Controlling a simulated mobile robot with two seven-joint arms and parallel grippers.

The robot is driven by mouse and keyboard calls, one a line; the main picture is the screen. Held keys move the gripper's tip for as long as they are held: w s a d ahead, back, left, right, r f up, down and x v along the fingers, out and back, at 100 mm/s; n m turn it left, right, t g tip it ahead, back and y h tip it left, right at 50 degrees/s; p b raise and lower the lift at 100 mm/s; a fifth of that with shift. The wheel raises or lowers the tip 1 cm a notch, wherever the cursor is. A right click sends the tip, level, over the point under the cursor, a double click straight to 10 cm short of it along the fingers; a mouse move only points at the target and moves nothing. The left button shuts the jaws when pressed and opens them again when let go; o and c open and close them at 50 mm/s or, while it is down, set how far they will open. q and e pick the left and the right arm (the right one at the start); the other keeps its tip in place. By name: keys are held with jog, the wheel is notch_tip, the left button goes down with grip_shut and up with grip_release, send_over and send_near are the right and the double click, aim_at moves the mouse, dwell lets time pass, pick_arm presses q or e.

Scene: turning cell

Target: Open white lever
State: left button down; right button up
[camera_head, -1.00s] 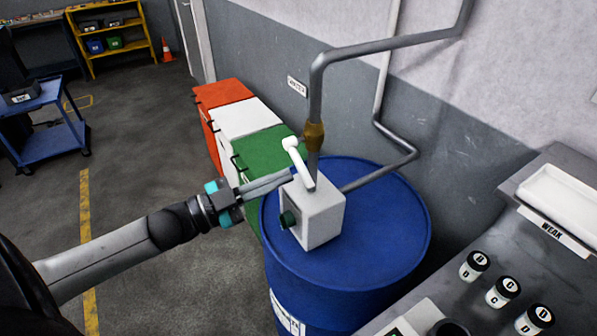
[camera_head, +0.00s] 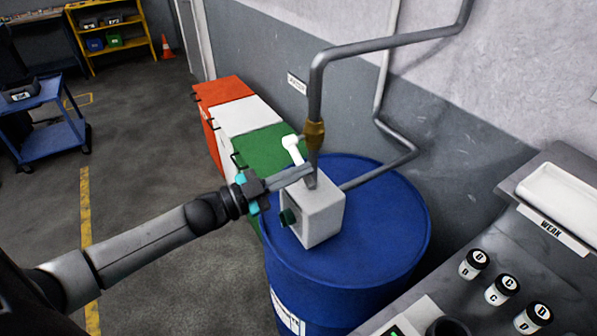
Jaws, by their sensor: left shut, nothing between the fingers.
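The white lever (camera_head: 291,144) stands tilted on top of a white box (camera_head: 322,215) with a dark green knob on its front. The box sits on a blue drum (camera_head: 385,238). My left gripper (camera_head: 309,169) is shut and empty. Its fingers lie across the lever's lower part in the picture and hide some of it. I cannot tell whether they touch it. My right gripper is not in view.
A grey pipe (camera_head: 316,85) with a brass fitting comes down just behind the lever. Red, white and green bins (camera_head: 270,150) stand behind the drum. A grey bench (camera_head: 575,170) with labelled jars is at the right.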

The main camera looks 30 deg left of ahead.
pick_arm(q)
jog(key=shift+a+f+m+b, duration=0.2)
jog(key=shift+f+m+b, duration=0.4)
jog(key=shift+m, duration=0.3)
jog(key=w+a+f+m+g+b, duration=0.1)
jog(key=a+f+m+b, duration=0.3)
jog(key=m, duration=0.6)
jog(key=shift+w+a+m+g+b, duration=0.15)
jog(key=shift+w+m+g+b, duration=0.15)
jog(key=shift+w+b, duration=0.8)
jog(key=shift+s, duration=0.25)
